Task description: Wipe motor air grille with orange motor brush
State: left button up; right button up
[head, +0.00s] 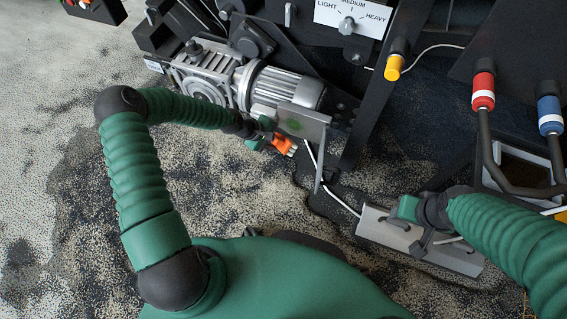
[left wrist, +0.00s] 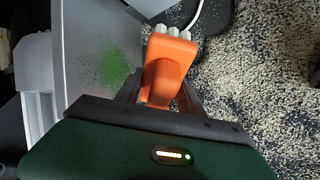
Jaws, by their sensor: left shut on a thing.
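The orange motor brush (head: 284,146) is in my left gripper (head: 268,137), which is shut on it. In the left wrist view the brush (left wrist: 168,68) points away from the gripper, its pale bristles at the far end. The silver finned motor (head: 290,86) has a grey plate (head: 313,126) at its near end, apparently the air grille, with a green dusty patch on it. In the left wrist view this patch (left wrist: 107,68) lies just left of the brush. I cannot tell whether they touch. My right gripper (head: 419,237) is at a grey metal rail; its jaws are unclear.
The grey metal rail (head: 460,262) lies low at the right. A white cable (head: 340,203) runs from near the plate towards it. Yellow (head: 394,67), red (head: 483,91) and blue (head: 549,115) fittings are at the upper right. Speckled ground at the left is open.

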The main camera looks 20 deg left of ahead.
pick_arm(q)
jog(key=s+d+f+n+t+y+b, duration=0.4)
jog(key=f+n+t+y+b, duration=0.35)
jog(key=n, duration=0.85)
jog(key=w+t+y, duration=0.1)
jog(key=w+t, duration=0.1)
jog(key=w, duration=0.4)
jog(key=shift+a+r+b, duration=0.3)
jog(key=shift+r+b, duration=0.1)
jog(key=shift+b, duration=0.05)
jog(key=shift+w, duration=0.85)
